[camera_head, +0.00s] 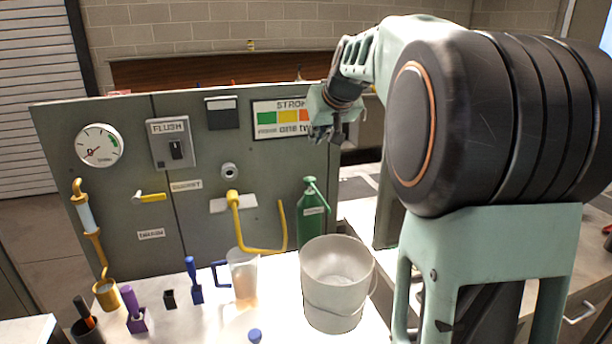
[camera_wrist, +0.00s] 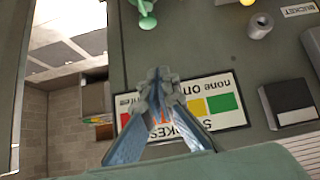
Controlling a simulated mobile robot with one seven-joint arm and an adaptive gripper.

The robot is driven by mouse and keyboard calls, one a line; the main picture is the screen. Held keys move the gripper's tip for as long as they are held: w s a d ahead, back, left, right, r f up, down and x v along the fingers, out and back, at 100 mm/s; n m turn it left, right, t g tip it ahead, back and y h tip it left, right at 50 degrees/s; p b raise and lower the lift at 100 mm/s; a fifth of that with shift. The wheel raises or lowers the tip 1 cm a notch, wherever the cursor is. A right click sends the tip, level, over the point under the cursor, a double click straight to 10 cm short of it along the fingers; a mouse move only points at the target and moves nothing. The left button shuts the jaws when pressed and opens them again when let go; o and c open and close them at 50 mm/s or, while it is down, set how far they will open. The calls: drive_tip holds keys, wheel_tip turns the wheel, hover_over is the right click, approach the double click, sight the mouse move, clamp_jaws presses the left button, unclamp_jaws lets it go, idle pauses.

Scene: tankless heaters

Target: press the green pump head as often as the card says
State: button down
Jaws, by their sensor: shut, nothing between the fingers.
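A green pump bottle (camera_head: 311,222) stands upright by the panel, behind the bucket. Its lighter green pump head (camera_head: 312,183) is on top; in the wrist view the green pump head (camera_wrist: 146,14) shows at the top edge. The card (camera_head: 276,118) headed "STROK…" has green, yellow and orange-red blocks; "none" and "one" are readable beneath, and my gripper hides its right end. The card also shows upside down in the wrist view (camera_wrist: 228,110). My gripper (camera_head: 331,135) is shut and empty, in front of the card's right end, above and apart from the pump head.
A grey bucket (camera_head: 318,262) stands on the bench before the bottle. A yellow pipe (camera_head: 262,249) bends left of it. A clear blue-handled jug (camera_head: 243,275) and small blue and purple tools stand further left. The panel holds a gauge (camera_head: 99,146) and FLUSH switch (camera_head: 172,146).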

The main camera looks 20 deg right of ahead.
drive_tip(key=shift+s+d+f, duration=0.25)
drive_tip(key=shift+d+f, duration=0.45)
drive_tip(key=shift+f, duration=0.05)
hover_over(313, 183)
drive_tip(key=f, duration=0.4)
drive_tip(key=s+f, duration=0.1)
drive_tip(key=f, duration=0.1)
drive_tip(key=shift+a+f, duration=0.15)
drive_tip(key=shift+f, duration=0.1)
drive_tip(key=f, duration=0.3)
drive_tip(key=shift+w+f, duration=0.25)
drive_tip(key=shift+w, duration=0.1)
drive_tip(key=shift+f, duration=0.55)
drive_tip(key=shift+f, duration=0.1)
